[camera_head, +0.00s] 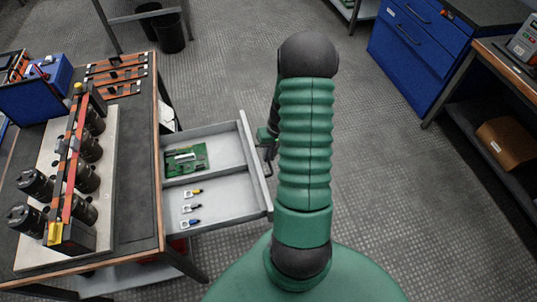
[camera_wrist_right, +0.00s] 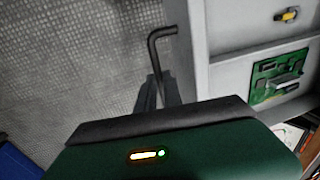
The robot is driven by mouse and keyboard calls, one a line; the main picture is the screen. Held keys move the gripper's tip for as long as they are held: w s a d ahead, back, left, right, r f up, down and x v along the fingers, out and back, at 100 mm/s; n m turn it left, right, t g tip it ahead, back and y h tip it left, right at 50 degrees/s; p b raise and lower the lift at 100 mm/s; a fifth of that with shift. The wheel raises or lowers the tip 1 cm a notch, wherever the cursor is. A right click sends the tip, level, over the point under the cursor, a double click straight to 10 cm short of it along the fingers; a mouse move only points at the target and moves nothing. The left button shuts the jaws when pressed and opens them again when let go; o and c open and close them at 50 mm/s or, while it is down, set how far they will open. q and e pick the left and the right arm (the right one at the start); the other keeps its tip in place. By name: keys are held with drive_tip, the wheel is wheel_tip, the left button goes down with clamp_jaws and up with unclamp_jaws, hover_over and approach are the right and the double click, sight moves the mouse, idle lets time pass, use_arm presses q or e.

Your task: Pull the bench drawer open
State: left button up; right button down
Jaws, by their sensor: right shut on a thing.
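The bench drawer (camera_head: 217,216) stands pulled out from the right side of the bench (camera_head: 135,205). It has two compartments: a green circuit board (camera_head: 172,163) lies in the far one, and several small terminal lugs (camera_head: 191,208) lie in the near one. My right gripper (camera_head: 270,146) is at the drawer's outer front, partly hidden behind my arm. In the right wrist view, its dark fingers (camera_wrist_right: 158,92) are shut on the bent black drawer handle (camera_wrist_right: 154,50). The circuit board also shows there (camera_wrist_right: 279,75). My left gripper is not in view.
Black capacitors (camera_head: 88,177) with red bars stand on the bench top. A blue cabinet (camera_head: 412,50) and another bench (camera_head: 505,62) are at the right. A dark bin (camera_head: 168,33) stands at the back. Floor right of the drawer is clear.

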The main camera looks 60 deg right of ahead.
drive_tip(key=c, duration=1.7)
unclamp_jaws()
drive_tip(key=shift+w+d+r, duration=0.1)
drive_tip(key=shift+w+d, duration=0.05)
drive_tip(key=shift+d, duration=0.1)
drive_tip(key=shift+c, duration=0.2)
drive_tip(key=shift+o, duration=1.2)
drive_tip(key=shift+a, duration=0.1)
wheel_tip(320, 180, up, 16)
drive_tip(key=s+d+p, duration=0.2)
drive_tip(key=p, duration=0.2)
drive_tip(key=shift+s, duration=0.15)
drive_tip(key=shift+d, duration=0.15)
drive_tip(key=shift+r, duration=0.1)
